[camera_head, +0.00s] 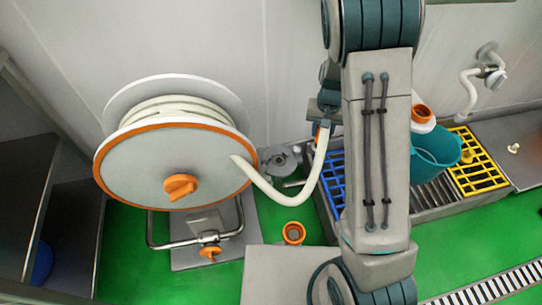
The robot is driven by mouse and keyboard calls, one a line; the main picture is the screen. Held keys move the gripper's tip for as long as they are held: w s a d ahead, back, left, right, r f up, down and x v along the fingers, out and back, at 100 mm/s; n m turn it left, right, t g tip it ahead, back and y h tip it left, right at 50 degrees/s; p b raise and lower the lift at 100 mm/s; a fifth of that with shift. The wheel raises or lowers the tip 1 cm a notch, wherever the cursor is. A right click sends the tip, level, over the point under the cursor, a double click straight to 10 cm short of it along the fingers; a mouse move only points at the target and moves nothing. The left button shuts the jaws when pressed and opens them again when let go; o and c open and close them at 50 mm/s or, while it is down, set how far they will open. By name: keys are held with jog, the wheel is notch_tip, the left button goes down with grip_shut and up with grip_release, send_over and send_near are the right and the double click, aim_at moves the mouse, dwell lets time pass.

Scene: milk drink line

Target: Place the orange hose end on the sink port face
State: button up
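A white hose (285,197) leaves the reel, sags, and rises to my gripper (325,118), beside my large grey arm. A small orange part, the hose end (317,132), shows at the gripper's fingers. The gripper looks shut on it, though the fingers are small and partly hidden. I cannot identify the sink port face for certain. The sink (430,195) is a steel trough on the right, and my arm covers part of it. The gripper is above the sink's left end.
A large hose reel (150,165) with an orange rim stands at left. An orange ring-shaped fitting (293,233) is near the green floor. A blue grate (335,180), yellow grate (478,165) and teal bucket (436,147) are at the sink. A tap (492,72) is on the wall.

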jog(key=shift+m, duration=0.7)
jog(key=shift+w+a+f+b, duration=0.4)
jog(key=shift+w+a+f, duration=0.3)
jog(key=shift+a+f, duration=1.6)
jog(key=shift+w+a+f+b, duration=0.4)
jog(key=shift+w+a+f, duration=0.3)
jog(key=shift+a+f, duration=1.6)
jog(key=shift+w+a+f+b, duration=0.4)
jog(key=shift+w+a+f, duration=0.3)
jog(key=shift+a+f, duration=1.6)
jog(key=shift+d+f, duration=0.55)
jog(key=shift+f, duration=0.15)
jog(key=o, duration=1.2)
jog(key=shift+c, duration=0.2)
notch_tip(320, 180, up, 12)
jog(key=p, duration=0.3)
jog(key=shift+r, duration=0.2)
